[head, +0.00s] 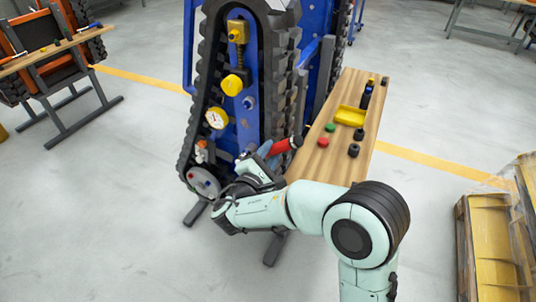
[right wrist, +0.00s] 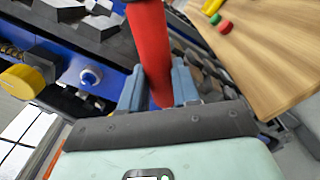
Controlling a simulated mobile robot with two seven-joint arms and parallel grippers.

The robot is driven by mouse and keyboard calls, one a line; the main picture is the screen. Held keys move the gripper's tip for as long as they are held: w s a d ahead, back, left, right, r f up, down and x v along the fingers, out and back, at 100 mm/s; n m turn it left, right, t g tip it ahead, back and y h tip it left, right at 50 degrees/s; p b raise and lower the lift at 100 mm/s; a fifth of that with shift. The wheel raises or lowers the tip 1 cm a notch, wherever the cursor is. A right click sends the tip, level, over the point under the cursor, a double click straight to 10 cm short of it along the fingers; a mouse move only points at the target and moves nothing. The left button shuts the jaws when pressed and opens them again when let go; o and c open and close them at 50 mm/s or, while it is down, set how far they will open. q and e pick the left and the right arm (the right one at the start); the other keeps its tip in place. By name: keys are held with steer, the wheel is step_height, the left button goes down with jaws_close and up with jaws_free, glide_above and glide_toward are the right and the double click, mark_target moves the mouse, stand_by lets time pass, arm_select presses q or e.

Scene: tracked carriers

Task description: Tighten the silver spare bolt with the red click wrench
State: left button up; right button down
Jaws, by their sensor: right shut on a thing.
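The red click wrench shows as a red handle (head: 284,146) beside the blue tracked carrier (head: 247,125). In the right wrist view the red handle (right wrist: 149,45) stands between the two blue-grey fingers of my right gripper (right wrist: 158,88), which is shut on it. In the head view my right gripper (head: 265,152) is low beside the track, partly hidden by my wrist. The wrench's working end is hidden. A grey round plate (head: 204,182) with small coloured spots sits at the track's lower end. I cannot pick out the silver spare bolt for certain. My left gripper is out of view.
A wooden bench (head: 318,165) to the right holds a yellow tray (head: 350,116), a green button (head: 330,127), a red button (head: 323,142) and dark parts. The carrier bears a yellow knob (head: 232,85) and a gauge (head: 216,118).

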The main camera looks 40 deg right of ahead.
steer(key=shift+s+f+b, duration=0.15)
steer(key=shift+b, duration=0.2)
steer(key=shift+m, duration=0.3)
steer(key=shift+s+d+f+m+b, duration=0.1)
steer(key=shift+s+f+m+b, duration=0.2)
steer(key=shift+b, duration=0.4)
steer(key=shift+s+d+f+m+b, duration=0.1)
steer(key=shift+f+m+b, duration=0.2)
steer(key=shift+b, duration=0.4)
steer(key=shift+s+d+f+m+b, duration=0.15)
steer(key=shift+f+m+b, duration=0.2)
steer(key=shift+b, duration=0.35)
steer(key=shift+s+f+m+b, duration=0.1)
steer(key=shift+f+m+b, duration=0.05)
steer(key=shift+f+b, duration=0.4)
steer(key=shift+s+d+f+m+b, duration=0.1)
steer(key=shift+s+f+m+b, duration=0.15)
steer(key=shift+f+m+b, duration=0.75)
